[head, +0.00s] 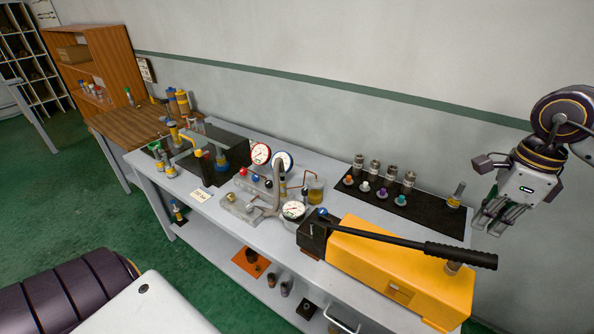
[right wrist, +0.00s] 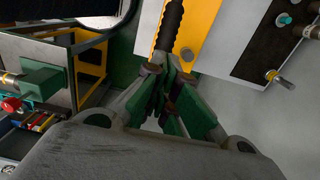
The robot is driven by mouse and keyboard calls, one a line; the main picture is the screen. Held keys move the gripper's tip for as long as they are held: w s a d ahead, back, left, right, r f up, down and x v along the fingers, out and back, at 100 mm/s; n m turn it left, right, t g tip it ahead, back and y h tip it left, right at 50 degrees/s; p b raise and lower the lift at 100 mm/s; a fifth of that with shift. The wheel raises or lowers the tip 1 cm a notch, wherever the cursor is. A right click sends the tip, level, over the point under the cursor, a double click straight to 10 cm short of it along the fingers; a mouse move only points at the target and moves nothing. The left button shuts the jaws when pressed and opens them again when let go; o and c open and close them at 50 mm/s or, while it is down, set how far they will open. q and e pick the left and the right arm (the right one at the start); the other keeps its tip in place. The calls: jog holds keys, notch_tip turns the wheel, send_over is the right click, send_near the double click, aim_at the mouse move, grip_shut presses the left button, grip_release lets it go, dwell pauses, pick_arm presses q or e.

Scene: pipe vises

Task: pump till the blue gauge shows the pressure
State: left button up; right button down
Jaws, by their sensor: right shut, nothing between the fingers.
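The yellow pump (head: 400,268) stands at the right front of the grey bench. Its long lever with a black ribbed grip (head: 460,254) lies low along the top. The blue-rimmed gauge (head: 282,161) stands mid-bench beside the red-rimmed gauge (head: 261,154); its needle is too small to read. My right gripper (head: 488,229) is shut and empty, above the bench's right end and apart from the lever. In the right wrist view, my right gripper (right wrist: 172,85) has its fingers together, with the lever grip (right wrist: 169,28) beyond them. My left gripper is not in view.
A third gauge (head: 293,210) sits by the pump's left end. Blue and red knobs stand on the block near the gauges. A black mat (head: 425,212) behind the pump holds metal fittings and coloured caps. Vises stand at the bench's left. Space above the pump is clear.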

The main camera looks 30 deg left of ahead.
aim_at(474, 253)
jog(key=shift+w+d+f, duration=0.1)
jog(key=shift+w+d, duration=0.2)
jog(key=shift+d, duration=0.3)
jog(key=shift+s+f+b, duration=0.1)
jog(key=shift+f+b, duration=0.5)
jog(key=shift+f, duration=0.4)
jog(key=shift+f+b, duration=0.75)
jog(key=shift+f, duration=1.4)
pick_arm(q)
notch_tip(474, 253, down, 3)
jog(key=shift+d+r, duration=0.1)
pick_arm(e)
jog(key=shift+f, duration=0.15)
jog(key=shift+f, duration=0.2)
